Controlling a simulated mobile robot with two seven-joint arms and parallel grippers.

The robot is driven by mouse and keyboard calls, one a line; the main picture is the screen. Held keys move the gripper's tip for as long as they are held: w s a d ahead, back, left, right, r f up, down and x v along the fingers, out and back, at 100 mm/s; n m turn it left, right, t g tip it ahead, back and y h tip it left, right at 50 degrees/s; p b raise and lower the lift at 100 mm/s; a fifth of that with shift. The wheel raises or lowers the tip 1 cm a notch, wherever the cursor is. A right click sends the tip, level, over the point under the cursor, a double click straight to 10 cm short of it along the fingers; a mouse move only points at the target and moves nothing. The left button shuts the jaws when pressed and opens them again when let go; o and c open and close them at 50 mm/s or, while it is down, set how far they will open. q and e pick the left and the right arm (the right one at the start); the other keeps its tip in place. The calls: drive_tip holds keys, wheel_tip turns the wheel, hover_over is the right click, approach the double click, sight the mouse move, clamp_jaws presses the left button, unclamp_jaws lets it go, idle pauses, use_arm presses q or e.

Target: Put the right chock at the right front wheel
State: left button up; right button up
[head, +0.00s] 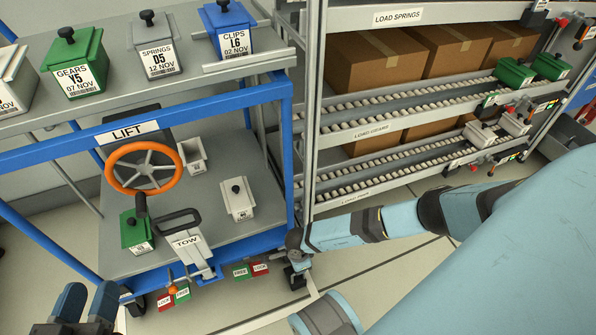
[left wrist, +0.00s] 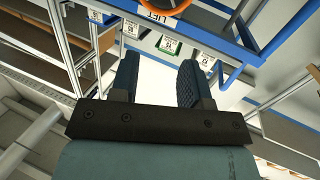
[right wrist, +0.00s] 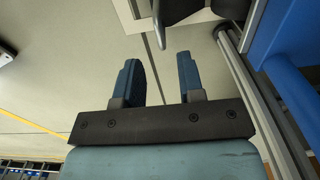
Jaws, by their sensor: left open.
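The blue cart has its right front wheel (head: 297,278) at its near right corner, partly hidden by my right gripper (head: 298,262). A dark wheel-like part (right wrist: 190,8) shows at the top edge of the right wrist view. My right gripper (right wrist: 158,80) is open there, with bare floor seen between its fingers. I cannot make out the right chock in any view. My left gripper (head: 85,305) is open and empty at the lower left of the head view; it also shows in the left wrist view (left wrist: 160,80), apart from the cart.
Green FREE (head: 241,271) and red LOCK (head: 260,268) plates sit low at the cart's front. The TOW handle (head: 188,245) stands at the front middle. A roller rack (head: 400,125) with cartons stands right of the cart. Floor below my right arm is clear.

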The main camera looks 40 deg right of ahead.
use_arm(q)
drive_tip(key=shift+s+d+r+n+p, duration=0.3)
drive_tip(key=shift+s+r+n+p, duration=0.15)
drive_tip(key=shift+n+p, duration=0.35)
use_arm(e)
drive_tip(key=shift+r, duration=2.4)
